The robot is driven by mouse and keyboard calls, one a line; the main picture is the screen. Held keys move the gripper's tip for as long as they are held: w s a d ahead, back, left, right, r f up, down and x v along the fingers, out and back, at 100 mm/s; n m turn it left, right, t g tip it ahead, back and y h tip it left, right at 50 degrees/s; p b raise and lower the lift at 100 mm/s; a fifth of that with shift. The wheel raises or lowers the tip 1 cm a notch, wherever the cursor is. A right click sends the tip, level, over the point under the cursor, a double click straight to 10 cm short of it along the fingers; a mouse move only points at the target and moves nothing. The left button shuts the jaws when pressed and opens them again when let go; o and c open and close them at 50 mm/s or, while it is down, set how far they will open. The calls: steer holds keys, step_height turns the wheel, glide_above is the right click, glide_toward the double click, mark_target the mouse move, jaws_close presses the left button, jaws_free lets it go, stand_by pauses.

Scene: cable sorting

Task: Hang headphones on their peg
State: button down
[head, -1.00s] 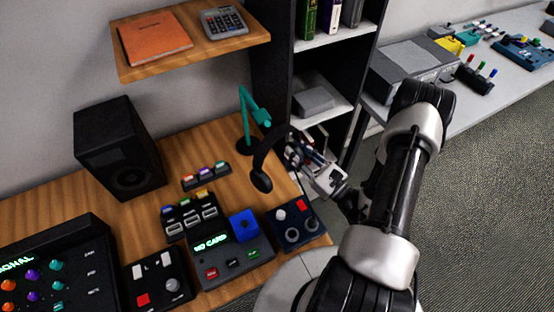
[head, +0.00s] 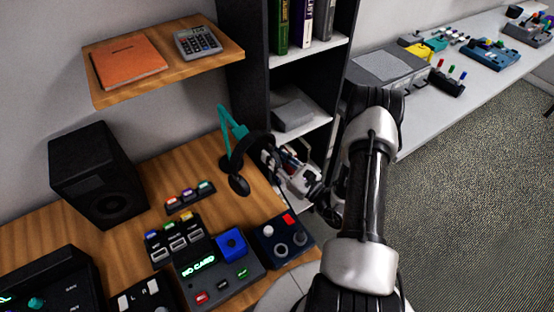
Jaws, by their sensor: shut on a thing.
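The black headphones (head: 237,184) are in my gripper (head: 274,160), held above the right part of the wooden desk. The gripper is shut on the band, and the ear cup hangs down to the left. The teal stand (head: 228,125) with its slanted upper arm is right behind the headphones. The headband overlaps the stand's lower part in this view, and I cannot tell whether they touch. The stand's base is mostly hidden behind the headphones.
The wooden desk (head: 140,185) holds a black speaker (head: 99,175), a NO CARD box (head: 210,262) and several control boxes. A wooden shelf (head: 160,82) hangs above. A dark bookcase (head: 255,90) stands close behind my gripper. Grey floor (head: 470,200) is open at right.

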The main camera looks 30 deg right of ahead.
steer(key=w+f+b, duration=0.2)
steer(key=w+b, duration=0.1)
steer(key=w, duration=0.3)
steer(key=shift+w+f, duration=0.2)
steer(key=shift+f, duration=0.15)
stand_by(0.5)
steer(key=shift+a, duration=0.1)
stand_by(0.5)
steer(key=c, duration=1.2)
jaws_free()
steer(key=shift+c, duration=0.2)
steer(key=shift+f, duration=0.1)
steer(key=v, duration=1.2)
